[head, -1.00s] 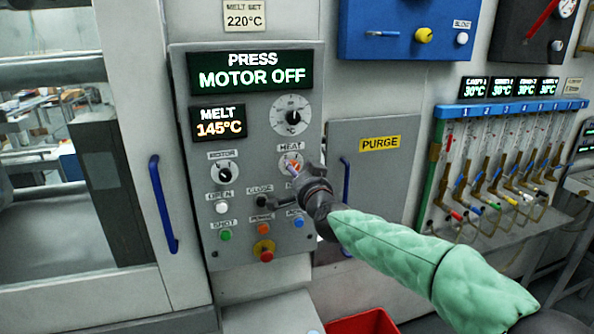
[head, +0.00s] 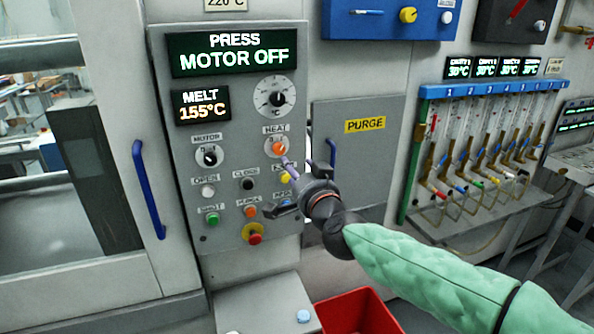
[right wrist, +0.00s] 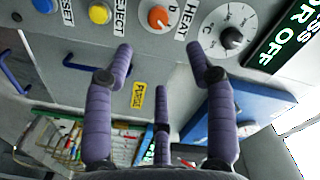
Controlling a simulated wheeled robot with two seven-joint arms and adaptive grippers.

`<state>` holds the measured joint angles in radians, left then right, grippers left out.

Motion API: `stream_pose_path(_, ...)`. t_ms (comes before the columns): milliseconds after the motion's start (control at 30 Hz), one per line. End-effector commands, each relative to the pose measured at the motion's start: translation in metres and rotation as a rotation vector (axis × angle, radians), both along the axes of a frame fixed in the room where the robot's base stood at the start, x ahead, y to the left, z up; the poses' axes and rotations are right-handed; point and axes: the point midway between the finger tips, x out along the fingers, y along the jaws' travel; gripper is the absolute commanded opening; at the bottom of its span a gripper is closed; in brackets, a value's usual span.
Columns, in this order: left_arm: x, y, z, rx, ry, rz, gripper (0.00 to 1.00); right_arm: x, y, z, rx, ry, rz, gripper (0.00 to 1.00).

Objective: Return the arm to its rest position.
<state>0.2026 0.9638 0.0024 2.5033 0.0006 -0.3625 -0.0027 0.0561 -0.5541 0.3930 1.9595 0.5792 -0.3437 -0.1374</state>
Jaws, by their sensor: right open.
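My right gripper (head: 285,185) is open and empty in front of the lower right part of the grey control panel (head: 225,238). Its arm, in a green quilted sleeve, comes in from the lower right. In the right wrist view its purple fingers (right wrist: 160,65) are spread apart with nothing between them. The orange HEAT knob (head: 280,148) is just above the fingertips in the head view, and it also shows in the right wrist view (right wrist: 158,18). The gripper partly covers the lower right buttons. My left gripper is not in view.
The panel displays (head: 233,52) read PRESS MOTOR OFF and MELT 155°C. A PURGE door (head: 365,150) with a blue handle stands right of the panel. A red bin (head: 358,315) is below. A rack of flow tubes (head: 490,140) is at right. A blue door handle (head: 148,190) is at left.

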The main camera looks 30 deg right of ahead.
Motion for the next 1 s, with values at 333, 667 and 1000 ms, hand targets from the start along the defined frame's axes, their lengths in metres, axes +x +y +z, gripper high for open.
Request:
stream_pose_path(333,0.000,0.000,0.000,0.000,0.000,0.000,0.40,0.003,0.001,-0.005,-0.002,0.010,0.003,0.56)
stream_pose_path(667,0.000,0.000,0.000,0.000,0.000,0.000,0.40,0.052,0.040,-0.141,-0.049,0.274,0.107,0.56)
stream_pose_path(1000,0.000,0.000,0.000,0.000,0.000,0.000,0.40,0.054,0.100,-0.331,-0.090,0.620,0.284,0.56)
